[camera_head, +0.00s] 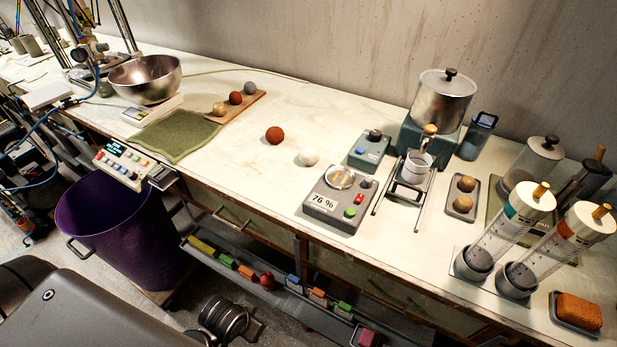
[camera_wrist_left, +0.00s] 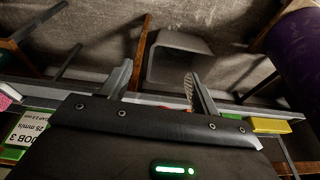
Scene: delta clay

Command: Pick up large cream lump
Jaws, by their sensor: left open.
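The large cream lump (camera_head: 309,156) is a pale round ball on the bare worktop, near the middle of the head view. It lies to the right of a larger red-brown ball (camera_head: 274,135) and behind the grey scale box (camera_head: 338,200), apart from both. My left gripper (camera_wrist_left: 157,76) shows in the left wrist view with its two fingers apart and nothing between them. It is near the rail below the worktop, and the lump is not in that view. Neither gripper can be made out in the head view.
A small board (camera_head: 236,105) with several balls and a green cloth (camera_head: 176,134) lie left of the lump. A blue-grey device (camera_head: 369,150) and a metal stand (camera_head: 405,183) stand to its right. A purple bin (camera_head: 115,235) stands on the floor. The worktop in front of the lump is clear.

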